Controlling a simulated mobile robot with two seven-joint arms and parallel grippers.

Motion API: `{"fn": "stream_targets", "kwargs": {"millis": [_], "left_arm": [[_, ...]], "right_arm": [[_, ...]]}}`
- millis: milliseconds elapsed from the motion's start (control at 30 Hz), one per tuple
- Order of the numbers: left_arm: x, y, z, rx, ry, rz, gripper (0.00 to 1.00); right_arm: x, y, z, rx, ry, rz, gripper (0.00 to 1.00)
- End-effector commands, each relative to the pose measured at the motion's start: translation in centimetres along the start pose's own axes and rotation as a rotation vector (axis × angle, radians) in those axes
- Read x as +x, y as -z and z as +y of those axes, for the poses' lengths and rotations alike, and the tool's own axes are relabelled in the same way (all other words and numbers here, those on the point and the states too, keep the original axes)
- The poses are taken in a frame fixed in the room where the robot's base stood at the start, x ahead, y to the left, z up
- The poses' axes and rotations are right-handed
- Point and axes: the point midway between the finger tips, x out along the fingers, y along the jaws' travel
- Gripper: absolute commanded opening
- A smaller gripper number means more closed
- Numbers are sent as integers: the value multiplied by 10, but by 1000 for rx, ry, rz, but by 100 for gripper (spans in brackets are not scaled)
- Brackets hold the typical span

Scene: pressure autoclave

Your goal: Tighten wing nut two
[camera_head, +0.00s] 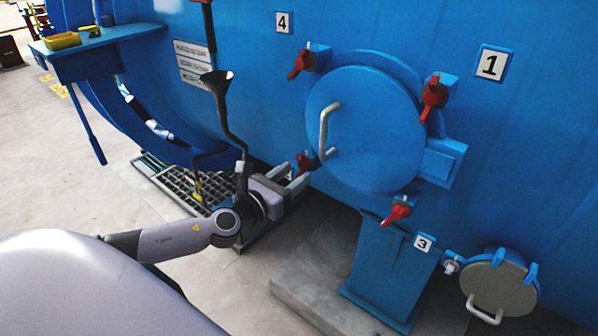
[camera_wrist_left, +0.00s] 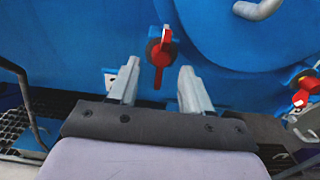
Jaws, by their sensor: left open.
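A round blue door (camera_head: 365,128) with a pale handle is closed on the blue vessel, with red wing nuts around its rim. The lower-left wing nut (camera_head: 305,163) has no readable number in the head view; the others are near labels 1, 3 and 4. In the left wrist view this red wing nut (camera_wrist_left: 159,46) stands roughly upright, beyond the fingertips and centred between them. My left gripper (camera_head: 292,178) is open and empty, just short of that wing nut. Its two fingers also show in the left wrist view (camera_wrist_left: 160,80). My right gripper is not in view.
Wing nut one (camera_head: 434,94), wing nut three (camera_head: 397,212) and wing nut four (camera_head: 301,62) sit around the door. A blue pedestal (camera_head: 385,265) stands below. A small round hatch (camera_head: 500,288) is at the lower right. A floor grating (camera_head: 172,180) lies left of the gripper.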

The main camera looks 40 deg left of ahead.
Motion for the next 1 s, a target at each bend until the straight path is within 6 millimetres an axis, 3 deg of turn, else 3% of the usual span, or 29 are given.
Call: {"fn": "stream_targets", "kwargs": {"millis": [333, 1000], "left_arm": [[-34, 1, 0, 2, 1, 1, 49], [-38, 0, -1, -1, 1, 1, 49]], "right_arm": [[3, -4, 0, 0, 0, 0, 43], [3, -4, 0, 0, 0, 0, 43]]}}
